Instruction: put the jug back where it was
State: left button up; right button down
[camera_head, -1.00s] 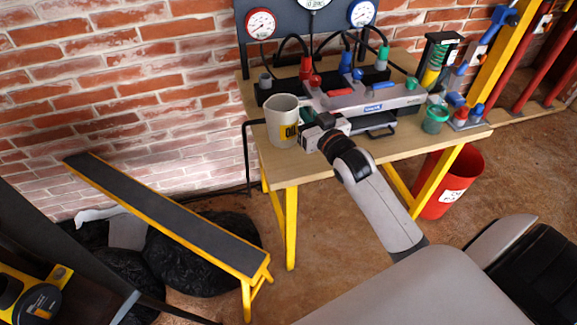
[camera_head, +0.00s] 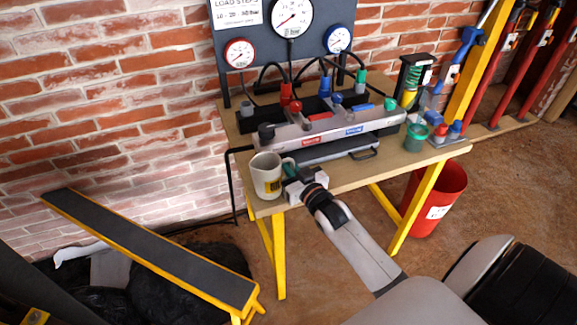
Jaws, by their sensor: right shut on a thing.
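The jug (camera_head: 266,177) is a pale cup-like vessel with a dark-marked yellow label. It is upright at the front left corner of the wooden table (camera_head: 375,178). My right gripper (camera_head: 291,182) is at the jug's right side, shut on its handle. The fingers are small and partly hidden by the gripper body. I cannot tell whether the jug's base touches the table top. My left gripper is not in view.
A grey manifold with hoses (camera_head: 335,130) fills the table's middle, behind the jug. A green cup (camera_head: 416,136) stands at the right. A gauge board (camera_head: 290,50) rises behind. A yellow-edged bench (camera_head: 150,250) stands at left, a red bucket (camera_head: 436,200) at right.

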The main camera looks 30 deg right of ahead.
jog(key=shift+f, duration=0.15)
jog(key=c, duration=1.5)
grip_release()
jog(key=shift+r, duration=0.2)
jog(key=s, duration=1.2)
jog(key=s+a+f+g, duration=0.2)
jog(key=s+f+g, duration=0.15)
jog(key=f, duration=0.85)
jog(key=s+a+f+g, duration=0.2)
jog(key=s+f+g, duration=0.15)
jog(key=f, duration=0.75)
jog(key=s+a+f+g, duration=0.15)
jog(key=s+f, duration=0.35)
jog(key=f, duration=0.7)
jog(key=s+a+f+n+g, duration=0.1)
jog(key=s+f+g, duration=0.1)
jog(key=s+f, duration=0.3)
jog(key=s+a+f+n+g, duration=0.1)
jog(key=s+f, duration=0.4)
jog(key=s, duration=0.5)
jog(key=s+a+f+n+g+y, duration=0.1)
jog(key=s+a+f+g, duration=0.2)
jog(key=s+f+g, duration=0.2)
jog(key=shift+s+a+g, duration=0.15)
jog(key=shift+s, duration=0.7)
jog(key=shift+s+a+g, duration=0.1)
jog(key=shift+s, duration=0.75)
